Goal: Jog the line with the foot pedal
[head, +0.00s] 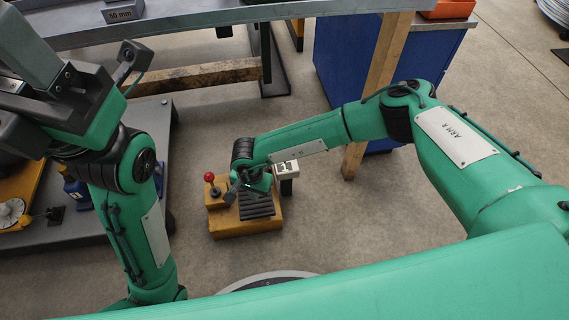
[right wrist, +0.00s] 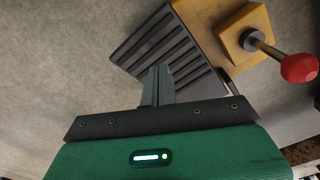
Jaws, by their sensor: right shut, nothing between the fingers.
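The foot pedal is a ribbed black plate (head: 257,205) on a yellow base (head: 246,229) on the floor. A lever with a red knob (head: 209,177) stands on a yellow block at its left. My right gripper (head: 235,190) reaches down over the pedal. In the right wrist view the shut, empty fingers (right wrist: 157,84) point at the ribbed plate (right wrist: 165,52); whether they touch it I cannot tell. The red knob (right wrist: 299,68) shows at the right there. My left gripper (head: 128,60) is raised at the upper left, and its finger state is unclear.
A small white box with a display (head: 287,169) stands on a post right of the pedal. A wooden leg (head: 380,90) and a blue cabinet (head: 345,60) stand behind. A grey bench (head: 230,12) spans the top. The floor around the pedal is mostly clear.

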